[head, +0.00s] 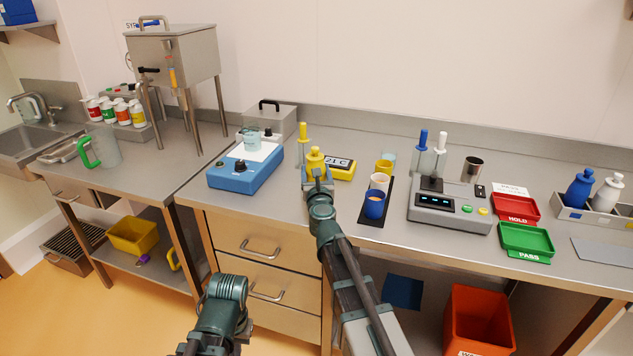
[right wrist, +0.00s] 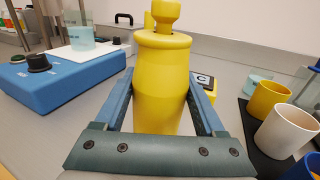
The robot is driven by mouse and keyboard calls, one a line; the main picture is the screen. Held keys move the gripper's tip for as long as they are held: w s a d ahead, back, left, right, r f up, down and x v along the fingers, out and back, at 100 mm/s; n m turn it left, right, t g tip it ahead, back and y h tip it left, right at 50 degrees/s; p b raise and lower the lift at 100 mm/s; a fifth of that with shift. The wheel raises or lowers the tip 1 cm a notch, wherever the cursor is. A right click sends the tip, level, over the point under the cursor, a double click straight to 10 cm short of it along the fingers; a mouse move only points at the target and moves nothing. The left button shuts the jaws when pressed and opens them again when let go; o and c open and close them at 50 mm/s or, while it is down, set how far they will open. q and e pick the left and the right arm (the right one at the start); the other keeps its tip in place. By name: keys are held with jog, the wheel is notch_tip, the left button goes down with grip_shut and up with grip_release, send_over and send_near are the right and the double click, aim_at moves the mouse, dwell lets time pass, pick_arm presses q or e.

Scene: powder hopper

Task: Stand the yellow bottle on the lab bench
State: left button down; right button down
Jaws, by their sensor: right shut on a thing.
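The yellow bottle (head: 315,159) is upright over the lab bench (head: 285,205), between the blue machine and the small yellow display box. My right gripper (head: 317,179) is shut on the bottle. In the right wrist view the yellow bottle (right wrist: 162,85) stands between the two blue fingers of my right gripper (right wrist: 160,100), its neck and cap above them. The bottle's base is hidden behind the gripper, so I cannot tell whether it touches the bench. My left arm shows low in the head view, but its fingers do not show.
The blue machine (head: 245,170) is left of the bottle. The yellow display box (head: 340,168) is close at its right. A yellow dispenser (head: 303,145) stands just behind. A black mat (head: 369,214) with cups is to the right. Bare bench lies in front.

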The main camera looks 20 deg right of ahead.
notch_tip(320, 180, down, 2)
jog(key=shift+f+b, duration=0.1)
jog(key=shift+b, duration=0.6)
jog(key=shift+f, duration=0.1)
jog(key=shift+f, duration=0.1)
grip_release()
jog(key=shift+r, duration=0.2)
